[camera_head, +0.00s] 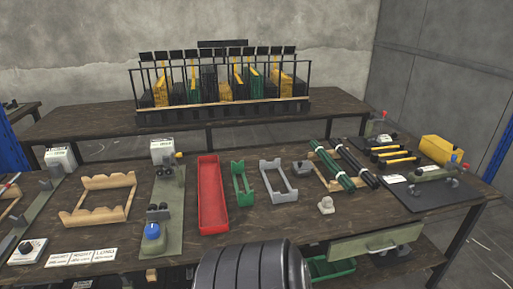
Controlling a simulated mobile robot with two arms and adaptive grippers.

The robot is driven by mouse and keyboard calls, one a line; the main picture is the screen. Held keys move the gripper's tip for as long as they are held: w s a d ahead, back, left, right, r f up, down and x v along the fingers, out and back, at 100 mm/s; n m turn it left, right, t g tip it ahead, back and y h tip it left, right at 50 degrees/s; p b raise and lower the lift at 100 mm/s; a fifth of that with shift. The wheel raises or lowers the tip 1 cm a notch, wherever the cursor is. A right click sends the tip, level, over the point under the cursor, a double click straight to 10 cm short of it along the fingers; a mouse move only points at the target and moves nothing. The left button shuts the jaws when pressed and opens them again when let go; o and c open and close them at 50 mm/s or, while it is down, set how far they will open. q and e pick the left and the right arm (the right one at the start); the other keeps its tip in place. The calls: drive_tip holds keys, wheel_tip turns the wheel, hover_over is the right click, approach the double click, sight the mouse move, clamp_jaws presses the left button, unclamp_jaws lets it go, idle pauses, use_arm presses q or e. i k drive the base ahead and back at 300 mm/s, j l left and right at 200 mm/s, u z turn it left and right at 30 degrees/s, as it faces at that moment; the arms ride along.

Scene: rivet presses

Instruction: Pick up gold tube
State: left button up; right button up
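Several gold tubes (219,87) stand among black and green ones in a long dark rack (225,110) on the back table. They are in separate groups along the rack, partly hidden by its upright bars. Another gold group (160,92) is near the rack's left end, and one more (274,88) is near its right end. Single tubes are too small to tell apart. Neither of my grippers is in view.
The front workbench (400,215) holds a wooden cradle (98,183), a red tray (212,195), a green holder (242,185), a grey holder (279,182), dark green and black tubes (335,165), and yellow-handled tools (397,160). The back table (85,123) is bare left of the rack.

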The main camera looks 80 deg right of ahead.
sight(400, 146)
drive_tip(key=z, duration=2.35)
drive_tip(key=i+l+z, duration=0.2)
drive_tip(key=z, duration=0.2)
drive_tip(key=i+l+z, duration=0.15)
drive_tip(key=z, duration=0.25)
drive_tip(key=i+z, duration=0.55)
drive_tip(key=z, duration=0.25)
drive_tip(key=i, duration=0.2)
